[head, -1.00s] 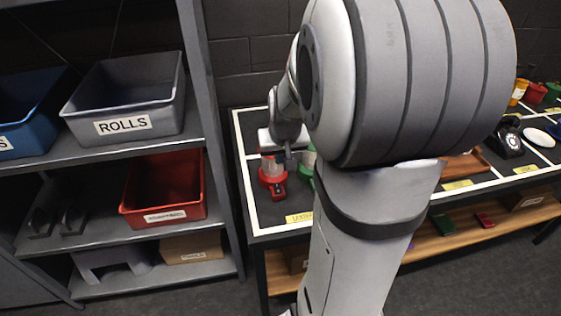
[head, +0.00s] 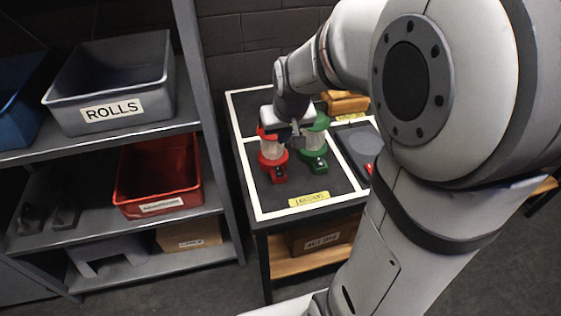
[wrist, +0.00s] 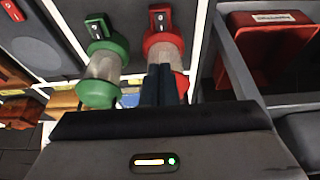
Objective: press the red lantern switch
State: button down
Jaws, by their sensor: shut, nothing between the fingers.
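The red lantern (head: 271,153) stands on the dark table top at the left, with its red switch block (head: 278,175) at its front foot. In the wrist view the red lantern (wrist: 178,48) is partly hidden behind my fingers, and its switch (wrist: 162,19) shows clear above them. The green lantern (head: 314,148) stands just right of the red one, with its own switch (wrist: 97,26). My gripper (head: 297,141) is above and between the lanterns in the head view. In the wrist view my gripper (wrist: 158,72) is shut and empty, its fingertips overlapping the red lantern; contact cannot be told.
A yellow label (head: 309,199) lies at the table's front edge. An orange object (head: 345,102) stands behind the lanterns. A grey shelf at the left holds a ROLLS bin (head: 112,85) and a red bin (head: 158,176). The table top before the lanterns is clear.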

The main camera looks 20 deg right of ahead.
jog(key=shift+a, duration=0.1)
send_near(278, 167)
jog(key=x, duration=0.6)
jog(key=shift+w+f, duration=0.1)
jog(key=shift+f, duration=0.05)
